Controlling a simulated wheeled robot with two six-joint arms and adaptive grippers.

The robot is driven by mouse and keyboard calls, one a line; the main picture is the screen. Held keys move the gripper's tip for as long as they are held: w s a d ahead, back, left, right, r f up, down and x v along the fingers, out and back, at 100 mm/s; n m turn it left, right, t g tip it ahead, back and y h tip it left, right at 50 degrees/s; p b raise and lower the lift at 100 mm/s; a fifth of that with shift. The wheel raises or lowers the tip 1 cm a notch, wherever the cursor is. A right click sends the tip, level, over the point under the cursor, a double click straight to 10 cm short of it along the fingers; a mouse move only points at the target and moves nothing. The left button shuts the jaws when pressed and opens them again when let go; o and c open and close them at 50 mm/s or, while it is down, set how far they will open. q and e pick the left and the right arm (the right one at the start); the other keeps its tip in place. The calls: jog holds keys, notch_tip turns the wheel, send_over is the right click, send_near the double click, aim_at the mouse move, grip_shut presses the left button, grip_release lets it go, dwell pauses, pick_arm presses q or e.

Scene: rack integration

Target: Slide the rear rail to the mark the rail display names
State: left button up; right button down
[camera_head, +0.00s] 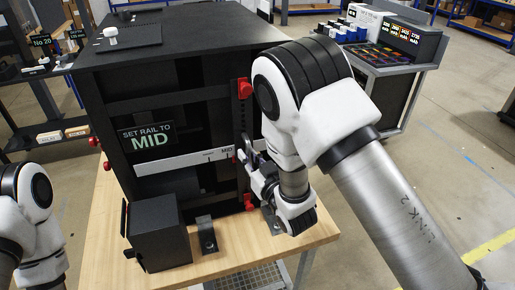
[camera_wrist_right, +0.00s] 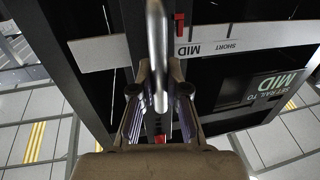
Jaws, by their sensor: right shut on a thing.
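The rail display (camera_head: 148,138) reads "SET RAIL TO MID"; it also shows in the wrist view (camera_wrist_right: 278,84). The rear rail (camera_head: 243,120) is a black upright with red knobs at its upper and lower ends. A white scale strip (camera_head: 180,160) crosses the rack, with MID and SHORT labels legible in the wrist view (camera_wrist_right: 240,37). A red pointer (camera_wrist_right: 180,24) is close to the MID label; exact alignment is unclear. My right gripper (camera_head: 246,157) is shut on the rail's metal handle (camera_wrist_right: 157,60). Only my left arm's links show at left.
The black rack stands on a wooden bench (camera_head: 100,225). A black box (camera_head: 158,232) and a small dark bracket (camera_head: 207,234) are at the bench front. A cart (camera_head: 385,75) with coloured parts stands behind at right. Floor at right is clear.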

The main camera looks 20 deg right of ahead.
jog(key=shift+a, duration=0.7)
dwell(0.8)
jog(key=c, duration=1.2)
grip_release()
jog(key=shift+o, duration=0.2)
jog(key=v, duration=0.8)
jog(key=s+d+f+m+g+h+b, duration=0.1)
jog(key=s+d+f+g+b, duration=0.2)
jog(key=f, duration=0.7)
jog(key=s+d+f+m+g+h+b, duration=0.2)
jog(key=s+d+f+g, duration=0.15)
jog(key=f, duration=0.65)
jog(key=s+d+f+m+g+h+b, duration=0.1)
jog(key=s+d+f+g+b, duration=0.2)
jog(key=f, duration=0.7)
jog(key=s+f+g, duration=0.4)
jog(key=s, duration=0.5)
jog(key=s+d+f+n+g, duration=0.1)
jog(key=s+f+g, duration=0.3)
jog(key=s, duration=0.5)
